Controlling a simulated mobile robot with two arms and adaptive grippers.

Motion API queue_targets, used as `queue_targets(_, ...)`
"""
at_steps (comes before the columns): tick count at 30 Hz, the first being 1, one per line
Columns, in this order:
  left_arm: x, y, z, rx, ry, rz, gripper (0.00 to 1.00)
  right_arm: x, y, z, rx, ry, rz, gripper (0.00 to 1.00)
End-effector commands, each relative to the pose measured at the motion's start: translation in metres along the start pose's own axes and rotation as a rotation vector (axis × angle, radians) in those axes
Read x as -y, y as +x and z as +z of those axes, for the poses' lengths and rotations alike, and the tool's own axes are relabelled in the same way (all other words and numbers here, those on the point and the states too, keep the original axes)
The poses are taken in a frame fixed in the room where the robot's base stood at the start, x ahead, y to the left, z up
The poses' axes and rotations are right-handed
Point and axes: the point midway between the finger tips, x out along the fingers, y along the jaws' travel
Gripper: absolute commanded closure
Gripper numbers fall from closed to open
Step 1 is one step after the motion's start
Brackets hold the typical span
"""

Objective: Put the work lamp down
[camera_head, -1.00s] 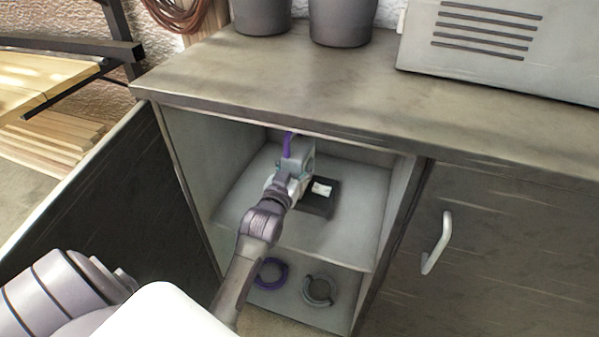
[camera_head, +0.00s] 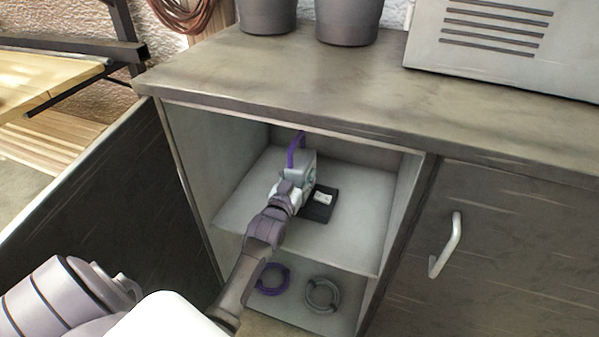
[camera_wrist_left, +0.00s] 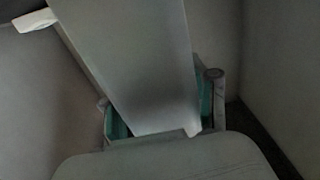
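The work lamp (camera_head: 306,164) has a pale grey body and a purple handle on top. It is upright inside the open cabinet, above the upper shelf (camera_head: 335,236). My left gripper (camera_head: 295,188) reaches into the cabinet and is at the lamp's near side. In the left wrist view the lamp's grey body (camera_wrist_left: 140,60) fills the space between the teal finger pads, and the gripper (camera_wrist_left: 160,122) looks closed on it. The lamp's underside is hidden, so I cannot tell whether it touches the shelf. My right gripper is not in view.
A dark flat item (camera_head: 320,208) with a white label lies on the shelf beside the lamp. A purple ring (camera_head: 272,279) and a grey ring (camera_head: 322,294) lie below. The open door (camera_head: 110,200) stands left. The worktop (camera_head: 280,75) overhangs the compartment. The shelf's right side is clear.

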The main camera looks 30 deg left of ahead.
Motion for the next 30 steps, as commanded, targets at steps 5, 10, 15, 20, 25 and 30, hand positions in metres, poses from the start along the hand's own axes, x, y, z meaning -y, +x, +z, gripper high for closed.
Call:
queue_targets(5,0.0,0.0,0.0,0.001,0.0,0.0,0.11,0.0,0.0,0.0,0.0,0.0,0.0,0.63)
queue_targets(10,0.0,0.0,0.0,0.0,0.0,0.0,0.11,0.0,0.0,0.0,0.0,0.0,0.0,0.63)
queue_targets(15,0.0,-0.002,0.0,0.0,0.0,0.0,0.11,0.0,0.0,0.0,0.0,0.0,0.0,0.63)
queue_targets(20,0.0,-0.019,0.0,0.002,0.0,0.0,0.11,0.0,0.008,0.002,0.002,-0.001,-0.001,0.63)
queue_targets(25,0.0,-0.055,0.0,0.003,0.0,0.0,0.11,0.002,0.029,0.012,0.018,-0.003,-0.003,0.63)
queue_targets(30,0.0,-0.09,-0.001,0.002,0.0,0.0,0.11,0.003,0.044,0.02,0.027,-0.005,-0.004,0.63)
